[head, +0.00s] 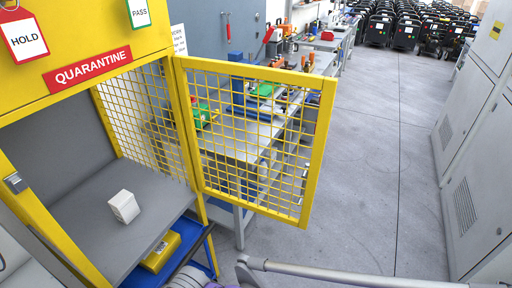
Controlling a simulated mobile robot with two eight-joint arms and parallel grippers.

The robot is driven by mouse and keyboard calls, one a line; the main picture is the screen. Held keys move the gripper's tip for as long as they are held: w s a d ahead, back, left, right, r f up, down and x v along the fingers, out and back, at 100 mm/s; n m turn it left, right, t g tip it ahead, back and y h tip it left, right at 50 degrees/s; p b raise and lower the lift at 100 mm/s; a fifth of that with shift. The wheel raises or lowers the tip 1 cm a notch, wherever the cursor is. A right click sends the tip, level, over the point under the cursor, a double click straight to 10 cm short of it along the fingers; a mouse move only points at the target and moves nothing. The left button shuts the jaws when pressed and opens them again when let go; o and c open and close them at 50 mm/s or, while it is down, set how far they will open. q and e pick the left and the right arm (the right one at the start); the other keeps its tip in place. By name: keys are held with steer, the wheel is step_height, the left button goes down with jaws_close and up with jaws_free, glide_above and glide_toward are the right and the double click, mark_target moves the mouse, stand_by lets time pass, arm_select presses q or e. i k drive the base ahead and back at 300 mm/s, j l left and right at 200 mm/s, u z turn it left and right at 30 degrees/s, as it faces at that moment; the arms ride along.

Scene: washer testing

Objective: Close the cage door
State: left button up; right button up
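The cage door (318,150) is a yellow frame with yellow wire mesh. It stands open, swung out to the right from its hinge side on the cage's right post. The yellow quarantine cage (36,222) fills the left of the head view, with a red QUARANTINE sign above its opening. A latch part (15,183) sits on the cage's left post. A small white box (124,206) rests on the grey shelf inside. Neither gripper shows clearly; grey and white parts at the bottom edge may be mine.
A blue shelf with a yellow box (160,252) lies below the cage opening. A workbench (232,138) with tools stands behind the door. A grey rail (350,269) crosses the bottom right. Grey cabinets (472,150) line the right. The floor between is clear.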

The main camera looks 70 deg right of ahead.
mark_target(322, 113)
steer(key=k+l, duration=0.35)
steer(key=l, duration=0.2)
steer(key=k+l+u, duration=0.1)
steer(key=k+l, duration=0.2)
steer(key=l, duration=0.25)
steer(key=k+l, duration=0.35)
steer(key=l, duration=0.7)
steer(key=k+l+u, duration=0.15)
steer(key=l, duration=0.4)
